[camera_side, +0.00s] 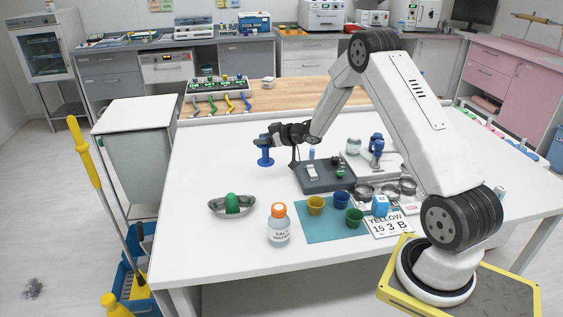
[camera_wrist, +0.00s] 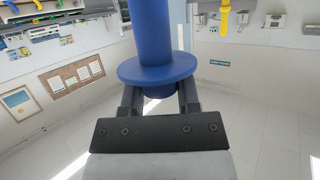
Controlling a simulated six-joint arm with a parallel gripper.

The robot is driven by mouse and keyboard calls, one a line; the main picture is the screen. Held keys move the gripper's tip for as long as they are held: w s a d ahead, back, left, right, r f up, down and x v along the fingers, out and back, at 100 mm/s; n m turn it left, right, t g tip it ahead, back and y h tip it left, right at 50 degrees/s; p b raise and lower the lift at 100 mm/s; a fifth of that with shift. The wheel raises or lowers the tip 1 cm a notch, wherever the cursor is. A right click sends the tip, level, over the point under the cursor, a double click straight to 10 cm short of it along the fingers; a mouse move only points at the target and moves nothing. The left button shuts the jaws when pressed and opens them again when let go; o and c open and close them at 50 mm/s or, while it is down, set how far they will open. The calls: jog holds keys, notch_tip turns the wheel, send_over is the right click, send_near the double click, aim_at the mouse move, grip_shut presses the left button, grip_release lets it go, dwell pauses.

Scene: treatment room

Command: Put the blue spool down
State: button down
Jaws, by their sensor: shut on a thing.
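The blue spool (camera_side: 265,156) is upright in my gripper (camera_side: 262,142), at the far left part of the white table (camera_side: 200,170). In the wrist view the blue spool (camera_wrist: 155,68) shows a wide flange and a thick stem between the two dark fingers of my gripper (camera_wrist: 160,100). The gripper is shut on it. In the side view the spool's lower flange is at or just above the table top; I cannot tell whether it touches.
A grey device (camera_side: 325,175) stands right of the spool. A metal dish with a green thing (camera_side: 232,203), a salt water bottle (camera_side: 279,225) and several cups on a teal mat (camera_side: 310,235) are nearer the front. The table left of the spool is clear.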

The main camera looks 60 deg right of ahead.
jog(key=w+d+f, duration=0.1)
jog(key=w+f, duration=0.3)
jog(key=f, duration=0.1)
jog(key=shift+w+d+f, duration=0.25)
jog(key=shift+w+d, duration=0.05)
jog(key=shift+w+d+f, duration=0.1)
jog(key=shift+w+f, duration=0.1)
jog(key=shift+f, duration=1.65)
jog(key=shift+c, duration=1.6)
grip_release()
jog(key=shift+f, duration=0.1)
